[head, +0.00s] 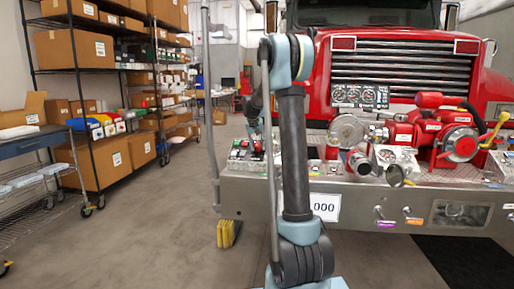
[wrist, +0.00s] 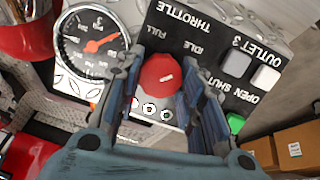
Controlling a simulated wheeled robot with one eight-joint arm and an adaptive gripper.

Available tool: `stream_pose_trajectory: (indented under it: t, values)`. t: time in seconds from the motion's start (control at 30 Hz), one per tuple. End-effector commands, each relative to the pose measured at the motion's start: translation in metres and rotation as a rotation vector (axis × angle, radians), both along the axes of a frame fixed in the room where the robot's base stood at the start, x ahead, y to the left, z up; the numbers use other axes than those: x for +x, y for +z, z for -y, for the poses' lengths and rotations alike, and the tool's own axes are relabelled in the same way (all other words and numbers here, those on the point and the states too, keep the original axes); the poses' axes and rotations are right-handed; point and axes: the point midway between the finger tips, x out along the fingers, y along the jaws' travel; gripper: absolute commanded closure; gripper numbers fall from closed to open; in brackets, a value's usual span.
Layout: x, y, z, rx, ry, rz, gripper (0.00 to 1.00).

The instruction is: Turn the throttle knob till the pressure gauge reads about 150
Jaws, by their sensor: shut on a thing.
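The red throttle knob (wrist: 160,76) sits on a black panel (wrist: 213,30) marked THROTTLE, FULL and IDLE, upside down in the wrist view. My gripper (wrist: 161,68) is shut on the knob, one finger on each side. In the head view the control panel (head: 240,154) is on the truck's bumper, partly hidden by my arm.
Next to the knob are a grey button (wrist: 236,63), a white button (wrist: 265,79) and a green button (wrist: 235,122). Red pump parts (head: 455,140) and more gauges (head: 361,95) are to the right. Shelves with boxes (head: 75,48) line the left; the floor (head: 165,225) between is open.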

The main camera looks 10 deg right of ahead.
Motion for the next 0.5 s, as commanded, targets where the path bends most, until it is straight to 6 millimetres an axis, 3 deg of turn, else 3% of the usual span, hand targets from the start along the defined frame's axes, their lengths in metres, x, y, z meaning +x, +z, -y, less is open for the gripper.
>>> stream_pose_trajectory:
  t: [0.5]
  values:
    - [0.0001, 0.0, 0.0003, 0.107, -0.183, 0.035, 0.89]
